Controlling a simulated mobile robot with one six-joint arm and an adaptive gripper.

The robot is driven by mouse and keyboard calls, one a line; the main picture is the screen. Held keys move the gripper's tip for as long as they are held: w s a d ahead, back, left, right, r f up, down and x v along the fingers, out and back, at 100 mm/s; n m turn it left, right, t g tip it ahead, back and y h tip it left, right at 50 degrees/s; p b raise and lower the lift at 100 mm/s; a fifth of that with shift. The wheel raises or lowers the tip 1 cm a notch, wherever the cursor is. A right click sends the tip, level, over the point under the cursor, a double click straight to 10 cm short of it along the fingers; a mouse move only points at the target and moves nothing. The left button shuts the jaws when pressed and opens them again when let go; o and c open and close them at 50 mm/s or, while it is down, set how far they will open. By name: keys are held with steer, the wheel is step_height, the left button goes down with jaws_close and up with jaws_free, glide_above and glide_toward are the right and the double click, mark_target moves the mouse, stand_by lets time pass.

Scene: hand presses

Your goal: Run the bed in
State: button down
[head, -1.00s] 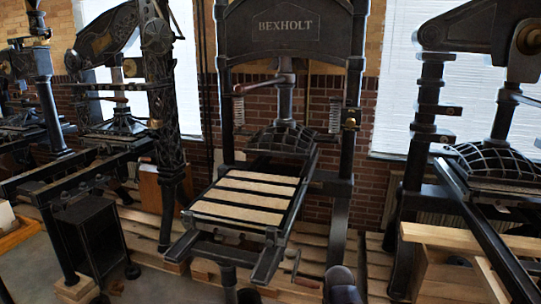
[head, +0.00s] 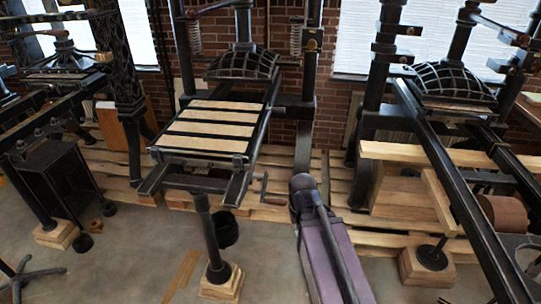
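The bed (head: 208,129) of the middle press is a flat frame with pale cross slats. It lies on dark rails that run from under the press toward me, and sits out in front of the domed black platen (head: 243,65). A small crank handle (head: 264,190) with a wooden grip shows beside the right rail, near its front end. My gripper cannot be made out in the head view. A dark and purple link of my arm rises from the bottom edge, right of the crank in the picture.
Another press (head: 448,80) stands at the right, its long rails reaching toward me. A third press stands at the left with a dark box (head: 60,180) below. A post (head: 210,235) on a wooden block supports the middle rails.

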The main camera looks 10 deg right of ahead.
steer(key=w+d+f+m+t+y+b, duration=0.1)
steer(key=w+f+m+y+b, duration=0.2)
steer(key=w+f+m+b, duration=0.3)
steer(key=w+d+f+m+y+b, duration=0.2)
steer(key=w+f+m+b, duration=0.2)
steer(key=w+f+b, duration=0.25)
steer(key=w+d+f+m+t+y+b, duration=0.3)
steer(key=w+d+f+m+y+b, duration=0.2)
steer(key=w+d+m+b, duration=0.4)
steer(key=w+m+b, duration=0.1)
steer(key=w+b, duration=0.2)
steer(key=b, duration=0.1)
steer(key=shift+w+f+b, duration=0.25)
steer(key=shift+f+b, duration=0.15)
steer(key=b+x, duration=0.6)
steer(key=x, duration=0.4)
steer(key=shift+a+r+p, duration=0.2)
steer(key=shift+r+p, duration=0.5)
steer(key=shift+a+r+p, duration=0.25)
steer(key=shift+r+p, duration=0.4)
steer(key=shift+p, duration=0.1)
steer(key=shift+a+r+p, duration=0.2)
steer(key=shift+r+p, duration=0.5)
